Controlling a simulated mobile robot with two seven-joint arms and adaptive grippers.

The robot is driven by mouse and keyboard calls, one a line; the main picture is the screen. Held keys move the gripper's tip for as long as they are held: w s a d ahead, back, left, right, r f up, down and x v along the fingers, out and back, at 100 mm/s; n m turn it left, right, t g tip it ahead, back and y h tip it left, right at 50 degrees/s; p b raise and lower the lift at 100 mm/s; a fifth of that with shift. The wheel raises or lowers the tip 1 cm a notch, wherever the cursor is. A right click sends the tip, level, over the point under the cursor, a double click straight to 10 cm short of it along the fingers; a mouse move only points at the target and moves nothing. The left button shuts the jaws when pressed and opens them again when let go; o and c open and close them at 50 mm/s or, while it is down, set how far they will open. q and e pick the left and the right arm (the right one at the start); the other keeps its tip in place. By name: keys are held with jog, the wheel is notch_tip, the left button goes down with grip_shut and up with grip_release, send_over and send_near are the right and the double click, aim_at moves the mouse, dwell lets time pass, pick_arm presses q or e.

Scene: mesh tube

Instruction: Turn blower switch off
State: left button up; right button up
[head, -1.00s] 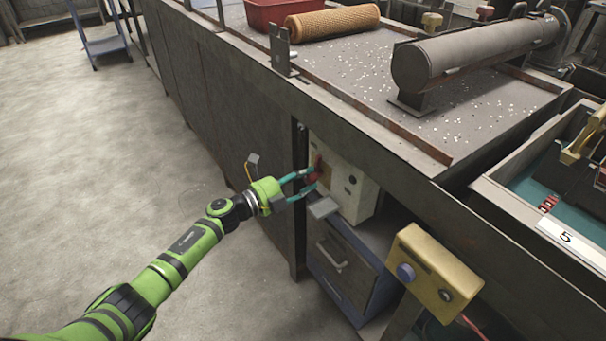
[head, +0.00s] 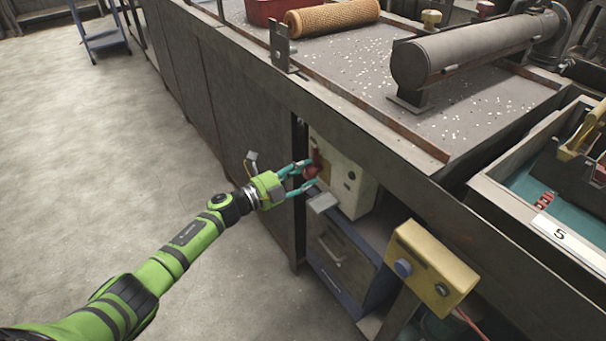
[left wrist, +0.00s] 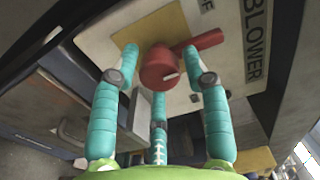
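The blower switch is a red rotary knob (left wrist: 162,68) with a short handle that points right, towards the word BLOWER, in the left wrist view. It sits on a pale control box (head: 353,190) under the bench in the head view, where the red switch (head: 312,171) is partly covered by my fingers. My left gripper (head: 300,177) has its teal fingers spread at the switch. In the left wrist view my left gripper (left wrist: 161,72) has fingers on both sides of the knob and one below. I cannot tell whether any finger touches it. My right gripper is not in view.
A yellow box with a blue button (head: 435,268) stands right of the control box. The bench edge (head: 340,125) overhangs above. A drawer unit (head: 345,262) is below. On the bench are a mesh roll (head: 332,18) and a grey cylinder (head: 465,55).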

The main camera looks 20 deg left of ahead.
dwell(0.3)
pick_arm(q)
jog(key=shift+s+a, duration=0.15)
jog(key=shift+s, duration=0.05)
jog(key=v, duration=1.1)
jog(key=shift+s+a, duration=0.2)
